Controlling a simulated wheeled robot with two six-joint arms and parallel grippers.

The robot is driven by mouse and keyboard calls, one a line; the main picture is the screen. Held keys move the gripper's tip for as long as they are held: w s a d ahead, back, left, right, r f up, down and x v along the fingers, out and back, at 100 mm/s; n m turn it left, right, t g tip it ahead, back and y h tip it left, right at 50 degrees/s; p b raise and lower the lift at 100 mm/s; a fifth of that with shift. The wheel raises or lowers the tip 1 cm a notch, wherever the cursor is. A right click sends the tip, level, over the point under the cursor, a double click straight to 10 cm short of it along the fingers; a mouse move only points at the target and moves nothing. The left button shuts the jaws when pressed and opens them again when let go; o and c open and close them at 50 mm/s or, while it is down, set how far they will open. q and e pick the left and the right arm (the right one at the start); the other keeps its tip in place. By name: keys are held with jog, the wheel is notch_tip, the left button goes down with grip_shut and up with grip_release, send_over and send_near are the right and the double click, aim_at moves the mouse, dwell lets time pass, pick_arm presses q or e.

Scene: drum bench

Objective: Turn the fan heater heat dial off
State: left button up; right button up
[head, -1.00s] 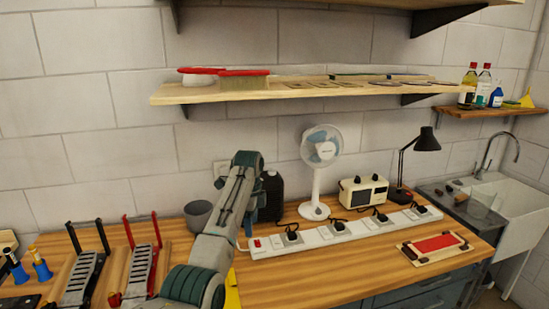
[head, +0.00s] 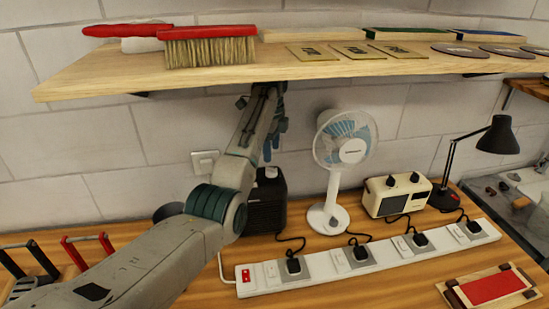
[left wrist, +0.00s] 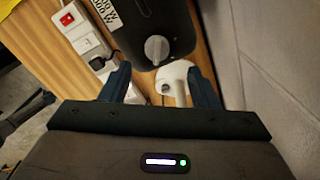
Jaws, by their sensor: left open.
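The fan heater (head: 266,207) is a dark box standing on the wooden bench against the wall, partly hidden behind my left arm. In the left wrist view its dark body (left wrist: 150,20) carries a round grey dial (left wrist: 156,49) and a white wattage label. I cannot tell the dial's setting. My left gripper (head: 274,140) is above the heater, under the shelf. In the left wrist view the left gripper (left wrist: 160,72) is open, with its blue fingers apart and the dial seen between and beyond the tips, not held. My right gripper is not in view.
A white desk fan (head: 334,180) stands right of the heater, then a cream radio (head: 398,195) and a black lamp (head: 497,137). A white power strip (head: 325,266) with plugs runs in front. A wooden shelf (head: 130,72) with brushes hangs above the gripper.

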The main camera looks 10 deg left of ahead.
aim_at(271, 168)
pick_arm(q)
jog(key=f+p, duration=0.1)
jog(key=f, duration=0.2)
jog(key=f+p, duration=0.1)
jog(key=f, duration=0.1)
jog(key=shift+s+f+p, duration=0.3)
jog(key=shift+f+p, duration=0.05)
jog(key=shift+w+f, duration=0.15)
jog(key=shift+f, duration=0.35)
jog(key=c, duration=1)
